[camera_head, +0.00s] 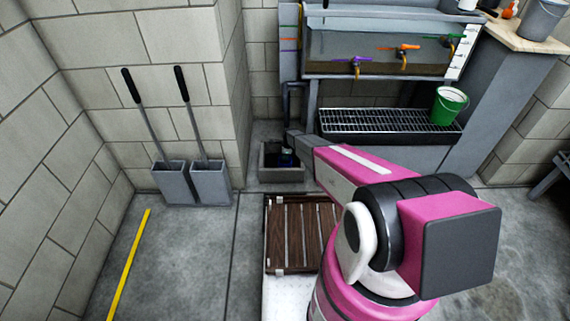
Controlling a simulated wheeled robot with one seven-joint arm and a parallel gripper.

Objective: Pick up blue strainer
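A small dark blue thing (287,158), possibly the blue strainer, shows inside a low grey box (268,175) on the floor by the wall corner. It is too small and dark to make out its shape. My pink arm reaches away from me toward this box. A dark grey part at its far end, which seems to be my gripper (294,143), is over or near the box's right side. Its fingers are too small and hidden to tell whether they are open or hold anything.
Two long-handled grey dustpans (190,184) stand against the wall at left. A brown slatted wooden platform (300,232) lies before the box.

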